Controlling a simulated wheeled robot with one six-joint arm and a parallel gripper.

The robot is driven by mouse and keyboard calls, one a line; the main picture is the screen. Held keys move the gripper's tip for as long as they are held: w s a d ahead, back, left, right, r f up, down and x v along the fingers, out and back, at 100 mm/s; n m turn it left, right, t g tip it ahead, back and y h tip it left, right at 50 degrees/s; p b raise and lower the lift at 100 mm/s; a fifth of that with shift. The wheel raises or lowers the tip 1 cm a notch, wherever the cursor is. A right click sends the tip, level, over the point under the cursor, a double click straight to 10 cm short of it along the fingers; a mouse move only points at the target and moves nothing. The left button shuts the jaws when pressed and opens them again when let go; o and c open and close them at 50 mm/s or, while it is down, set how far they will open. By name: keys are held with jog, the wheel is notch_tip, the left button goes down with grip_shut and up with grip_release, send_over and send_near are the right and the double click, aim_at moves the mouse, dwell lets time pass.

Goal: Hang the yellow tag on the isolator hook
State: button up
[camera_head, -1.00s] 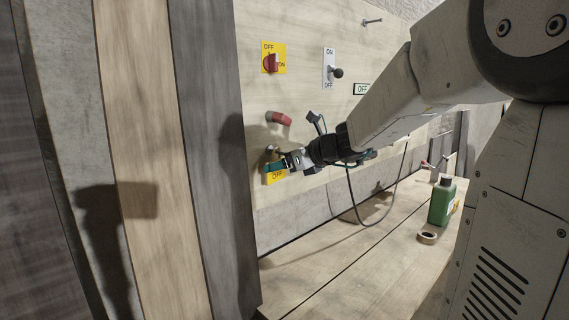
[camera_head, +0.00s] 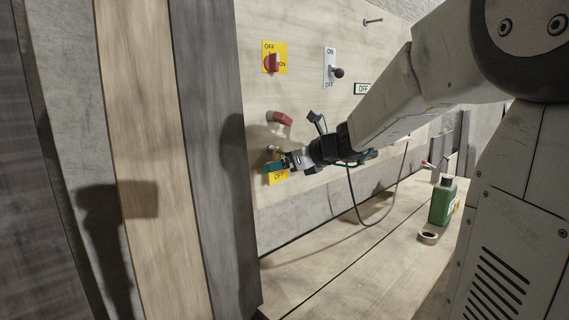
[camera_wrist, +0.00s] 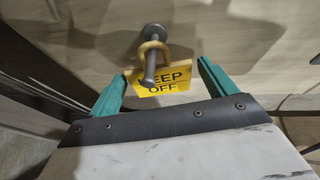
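The yellow tag (camera_wrist: 165,80) reads "KEEP OFF" in the wrist view, with a brass-coloured loop (camera_wrist: 154,48) at its top. The loop appears to be around the grey isolator hook (camera_wrist: 152,32), which sticks out from the board. My gripper (camera_wrist: 165,82) has its green fingers apart, one on each side of the tag. The right finger shows a gap to the tag; the left finger is close to the tag's edge, and contact is unclear. In the head view, the tag (camera_head: 279,177) shows below my gripper (camera_head: 273,166), and the hook (camera_head: 272,150) is partly hidden.
A red handle (camera_head: 282,118) is just above the hook. A red rotary switch (camera_head: 271,63), a lever switch (camera_head: 337,73) and a peg (camera_head: 373,21) are higher on the board. A green bottle (camera_head: 442,202) and a tape roll (camera_head: 429,237) stand on the bench. Timber planks (camera_head: 150,150) stand left.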

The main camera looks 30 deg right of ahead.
dwell(0.3)
jog(key=o, duration=0.4)
jog(key=shift+c, duration=0.2)
jog(key=v, duration=1.2)
jog(key=s+a+f+n+g+h, duration=0.1)
jog(key=s+a+f+n+g, duration=0.2)
jog(key=n, duration=0.7)
jog(key=s+a+f+n+g+h, duration=0.2)
jog(key=s+a+f+n+g, duration=0.2)
jog(key=s+a+f+n, duration=0.3)
jog(key=s+a+f+n+g+h, duration=0.1)
jog(key=s+a+f+n+g, duration=0.3)
jog(key=s+n, duration=0.9)
notch_tip(320, 180, down, 2)
jog(key=shift+a+f+n+h, duration=0.1)
jog(key=shift+a+n+h, duration=0.2)
jog(key=shift+a+n, duration=0.7)
